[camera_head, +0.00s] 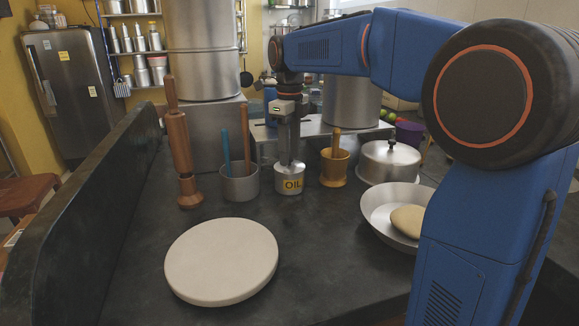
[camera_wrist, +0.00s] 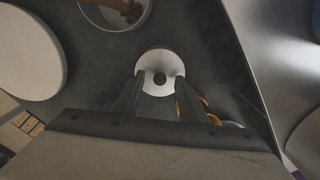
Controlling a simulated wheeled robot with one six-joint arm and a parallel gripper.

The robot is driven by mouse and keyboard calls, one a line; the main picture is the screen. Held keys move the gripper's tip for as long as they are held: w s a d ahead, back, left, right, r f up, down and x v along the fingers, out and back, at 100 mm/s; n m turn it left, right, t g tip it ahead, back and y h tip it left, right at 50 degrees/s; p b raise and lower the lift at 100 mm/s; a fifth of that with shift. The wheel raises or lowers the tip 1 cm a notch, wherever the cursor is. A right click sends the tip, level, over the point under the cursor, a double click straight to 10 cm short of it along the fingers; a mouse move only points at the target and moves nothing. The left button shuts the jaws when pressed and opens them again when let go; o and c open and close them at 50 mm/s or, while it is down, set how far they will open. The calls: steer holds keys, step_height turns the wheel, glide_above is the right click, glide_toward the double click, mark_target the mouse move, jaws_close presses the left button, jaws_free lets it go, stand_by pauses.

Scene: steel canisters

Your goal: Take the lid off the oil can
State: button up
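The steel oil can (camera_head: 291,183) stands upright on the dark counter with a yellow OIL label on its front. In the wrist view its pale round lid (camera_wrist: 151,85) is on top, with a dark knob (camera_wrist: 161,78) at the centre. My gripper (camera_head: 289,163) points straight down right above the can. In the wrist view my gripper (camera_wrist: 160,80) is open, one finger on each side of the knob, with gaps showing between. I cannot tell how far the fingertips are above the lid.
A grey pot (camera_head: 240,185) with utensils stands close left, a brass mortar (camera_head: 334,168) close right. A wooden grinder (camera_head: 183,155) is further left, a lidded pot (camera_head: 388,162) and a dough bowl (camera_head: 382,222) right. A round board (camera_head: 221,261) lies in front.

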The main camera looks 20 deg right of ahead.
steer(key=shift+f, duration=0.2)
jaws_close()
